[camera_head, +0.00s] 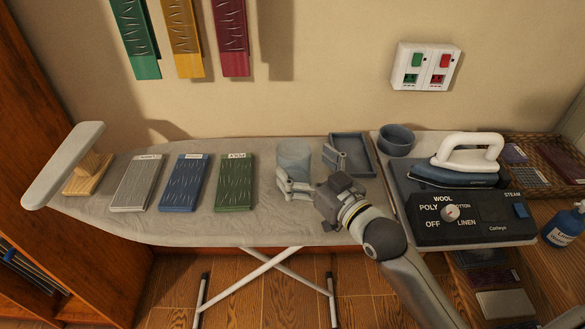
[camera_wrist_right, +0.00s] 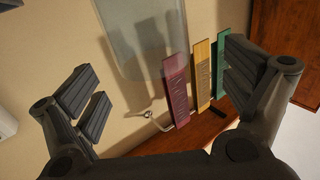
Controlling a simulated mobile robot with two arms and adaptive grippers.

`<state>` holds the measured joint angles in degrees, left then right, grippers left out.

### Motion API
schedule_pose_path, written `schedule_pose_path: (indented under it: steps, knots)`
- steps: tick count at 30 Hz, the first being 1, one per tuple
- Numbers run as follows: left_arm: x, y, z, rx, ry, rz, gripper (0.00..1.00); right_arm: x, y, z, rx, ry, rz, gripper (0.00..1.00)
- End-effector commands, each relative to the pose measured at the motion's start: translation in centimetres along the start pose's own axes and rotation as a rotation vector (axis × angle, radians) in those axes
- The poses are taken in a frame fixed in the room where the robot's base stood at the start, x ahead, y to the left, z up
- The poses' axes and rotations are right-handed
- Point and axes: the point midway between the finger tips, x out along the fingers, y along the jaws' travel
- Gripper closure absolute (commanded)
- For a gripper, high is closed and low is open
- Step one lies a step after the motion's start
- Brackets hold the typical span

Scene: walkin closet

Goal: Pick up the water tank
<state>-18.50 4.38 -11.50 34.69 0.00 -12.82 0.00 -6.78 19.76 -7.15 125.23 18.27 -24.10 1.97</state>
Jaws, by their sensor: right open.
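The water tank (camera_head: 294,158) is a translucent grey cylinder standing upright on the ironing board. It also shows as a pale see-through shape at the top of the wrist view (camera_wrist_right: 143,40), in the gap between my fingers. My right gripper (camera_head: 311,170) is open at the tank's front right. One finger overlaps the tank's lower front in the head view, and the other is to its right. The wrist view shows the jaws (camera_wrist_right: 165,88) wide apart, with nothing clamped. I cannot tell whether a finger touches the tank. My left gripper is not in view.
A grey tray (camera_head: 369,168) lies close behind my right gripper, with a dark round bowl (camera_head: 397,140) beside it. The iron (camera_head: 464,162) rests on its station (camera_head: 474,218) at right. Grey, blue and green panels (camera_head: 235,182) lie left of the tank on the ironing board (camera_head: 180,228).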

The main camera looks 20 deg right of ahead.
Motion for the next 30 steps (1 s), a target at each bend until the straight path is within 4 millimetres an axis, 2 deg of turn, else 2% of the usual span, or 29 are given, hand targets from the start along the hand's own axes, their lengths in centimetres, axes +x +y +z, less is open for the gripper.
schedule_pose_path:
  steps: [5,10,16,24,30]
  knots:
    - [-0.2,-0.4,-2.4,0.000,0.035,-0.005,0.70,1.1,0.2,-0.1,0.000,0.000,0.000,0.03]
    - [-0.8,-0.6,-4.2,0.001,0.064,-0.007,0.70,3.4,0.8,-0.2,0.000,0.000,0.000,0.03]
    - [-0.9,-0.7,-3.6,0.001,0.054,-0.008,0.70,5.3,0.7,0.0,0.000,0.000,0.000,0.03]
    - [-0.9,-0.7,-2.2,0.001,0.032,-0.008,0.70,5.5,0.7,0.1,-0.001,-0.001,-0.001,0.03]
    - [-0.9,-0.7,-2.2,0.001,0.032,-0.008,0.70,5.4,0.7,0.1,0.000,-0.001,-0.001,0.29]
